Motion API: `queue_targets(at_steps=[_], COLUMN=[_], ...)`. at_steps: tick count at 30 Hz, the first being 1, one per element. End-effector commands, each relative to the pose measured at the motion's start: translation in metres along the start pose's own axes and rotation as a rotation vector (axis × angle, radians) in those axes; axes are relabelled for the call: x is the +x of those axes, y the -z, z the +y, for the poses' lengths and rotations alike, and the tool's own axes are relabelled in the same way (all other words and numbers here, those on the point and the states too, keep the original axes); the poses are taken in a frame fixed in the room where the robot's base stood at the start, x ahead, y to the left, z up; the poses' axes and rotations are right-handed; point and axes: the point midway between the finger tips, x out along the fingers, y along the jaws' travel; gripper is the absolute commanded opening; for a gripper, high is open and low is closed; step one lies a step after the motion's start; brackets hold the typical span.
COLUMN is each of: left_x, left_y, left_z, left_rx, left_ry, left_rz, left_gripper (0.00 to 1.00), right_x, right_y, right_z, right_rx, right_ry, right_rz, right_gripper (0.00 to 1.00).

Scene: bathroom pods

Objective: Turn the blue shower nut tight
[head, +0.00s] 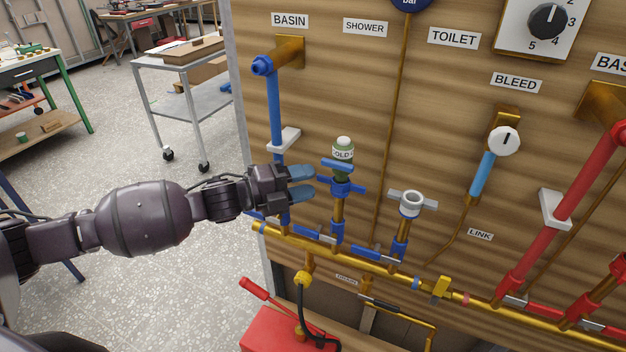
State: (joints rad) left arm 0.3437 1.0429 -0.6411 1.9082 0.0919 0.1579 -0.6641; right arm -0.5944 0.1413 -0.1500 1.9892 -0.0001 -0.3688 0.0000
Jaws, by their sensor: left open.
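The blue shower nut (341,188) has wings and sits on the upright brass and blue pipe below the SHOWER label. A green fitting with a pale cap and a label reading "OLD" (343,153) stands above it, with another blue winged piece (337,165) across its lower part. My left gripper (309,182) is open, its two blue-grey fingers pointing right at about the nut's height. The fingertips are just left of the nut's left wing. I cannot tell whether they touch it. My right gripper is out of view.
The blue BASIN pipe (274,105) with a white bracket stands behind and left of my gripper. A white-topped fitting (411,204) stands to the right. The brass manifold (345,259) runs below, above a red hand pump (285,333).

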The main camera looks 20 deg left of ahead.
Motion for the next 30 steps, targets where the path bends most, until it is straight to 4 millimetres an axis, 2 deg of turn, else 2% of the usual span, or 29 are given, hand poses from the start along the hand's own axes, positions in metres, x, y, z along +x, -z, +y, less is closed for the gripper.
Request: queue_targets(at_steps=[9,15,21,30], left_x=[-0.053,-0.075,-0.085,-0.086], left_y=[0.000,0.000,0.000,0.000], left_z=[0.001,0.001,0.000,0.000], left_rx=[-0.001,0.000,0.000,0.000], left_ry=[-0.003,-0.001,-0.001,0.000], left_rz=[-0.001,0.000,0.001,0.001], left_gripper=[0.43,0.43,0.43,0.43], right_x=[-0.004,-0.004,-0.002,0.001], right_y=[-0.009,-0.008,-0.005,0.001], right_z=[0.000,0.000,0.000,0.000], right_rx=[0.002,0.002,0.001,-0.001], right_ry=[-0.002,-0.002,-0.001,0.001], right_rz=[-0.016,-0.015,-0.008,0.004], right_gripper=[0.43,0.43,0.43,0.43])
